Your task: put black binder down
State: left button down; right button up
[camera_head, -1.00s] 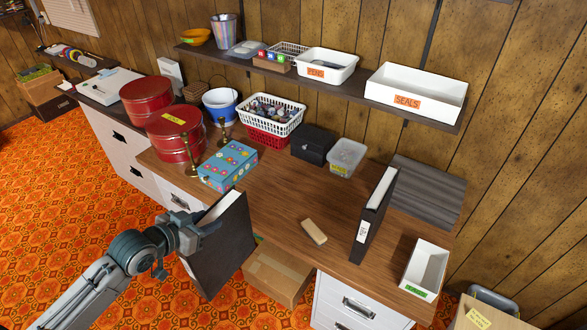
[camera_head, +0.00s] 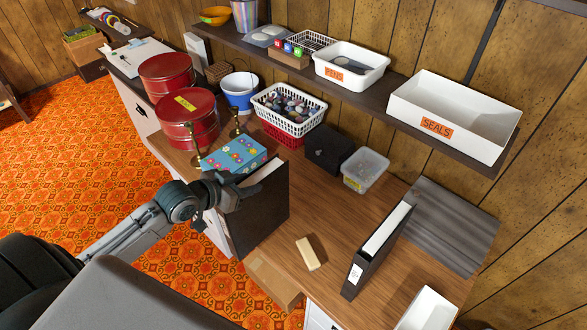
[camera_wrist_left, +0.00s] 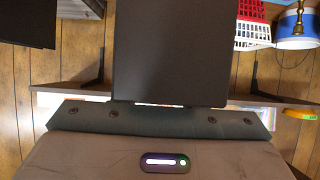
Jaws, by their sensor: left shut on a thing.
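My left gripper (camera_head: 236,191) is shut on a black binder (camera_head: 264,214) with white pages showing along its top. The binder is upright at the front edge of the desk (camera_head: 330,205), just in front of the blue flowered box. Its lower part overlaps the desk's front in the head view, and I cannot tell whether it touches the desk. In the left wrist view the binder (camera_wrist_left: 170,50) fills the upper middle as a dark panel. A second black binder (camera_head: 374,256) with a white label stands on the right part of the desk. My right gripper is not in view.
The flowered box (camera_head: 235,156), brass candlesticks and red tins (camera_head: 187,118) crowd the left. A black box (camera_head: 329,147) and clear tub (camera_head: 365,170) stand at the back. A tan block (camera_head: 308,253) lies between the binders, with bare wood around it. A shelf overhangs the back.

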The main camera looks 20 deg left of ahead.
aim_at(256, 171)
pick_arm(q)
jog(key=w, duration=0.4)
jog(key=shift+w+d, duration=0.15)
jog(key=shift+w, duration=0.15)
jog(key=w+f+b, duration=0.1)
jog(key=w, duration=0.2)
jog(key=w+f+b, duration=0.1)
jog(key=w+f, duration=0.1)
jog(key=w, duration=0.2)
jog(key=w+f+b, duration=0.1)
jog(key=w+b, duration=0.1)
jog(key=w, duration=0.1)
jog(key=shift+w+d+f, duration=0.3)
jog(key=shift+w+f, duration=0.05)
jog(key=shift+w, duration=0.05)
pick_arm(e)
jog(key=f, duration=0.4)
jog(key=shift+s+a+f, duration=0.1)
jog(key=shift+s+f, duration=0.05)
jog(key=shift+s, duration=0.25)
pick_arm(q)
jog(key=c, duration=0.9)
grip_release()
jog(key=shift+s+f, duration=0.1)
jog(key=shift+f, duration=0.05)
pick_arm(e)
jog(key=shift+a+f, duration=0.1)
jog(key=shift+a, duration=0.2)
